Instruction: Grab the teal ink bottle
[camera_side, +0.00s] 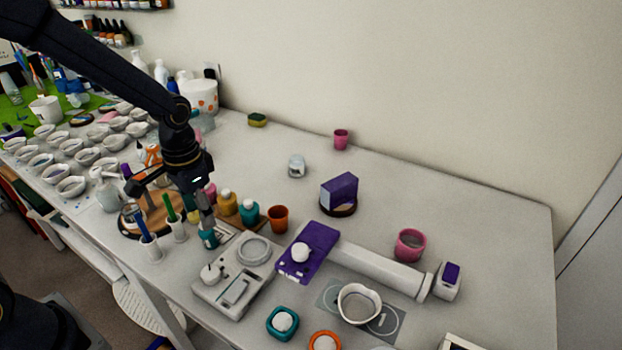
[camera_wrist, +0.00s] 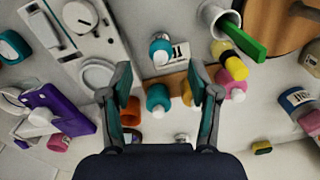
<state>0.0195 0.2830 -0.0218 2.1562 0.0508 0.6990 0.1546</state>
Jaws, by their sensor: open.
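Two small teal bottles with pale caps are in view. One teal bottle (camera_side: 209,239) stands just below my gripper (camera_side: 206,222) in the side view; in the wrist view it (camera_wrist: 160,48) stands by a printed card, just beyond the fingertips. The other teal bottle (camera_side: 249,213) stands on a wooden board in a row with yellow and pink bottles; in the wrist view it (camera_wrist: 158,98) shows between the fingers. My gripper (camera_wrist: 160,75) is open and points down, with nothing held. I cannot tell whether a finger touches the nearer bottle.
A white scale (camera_side: 233,285) stands close in front of the bottles. An orange cup (camera_side: 278,218) is right of the board. The back right of the table is mostly free.

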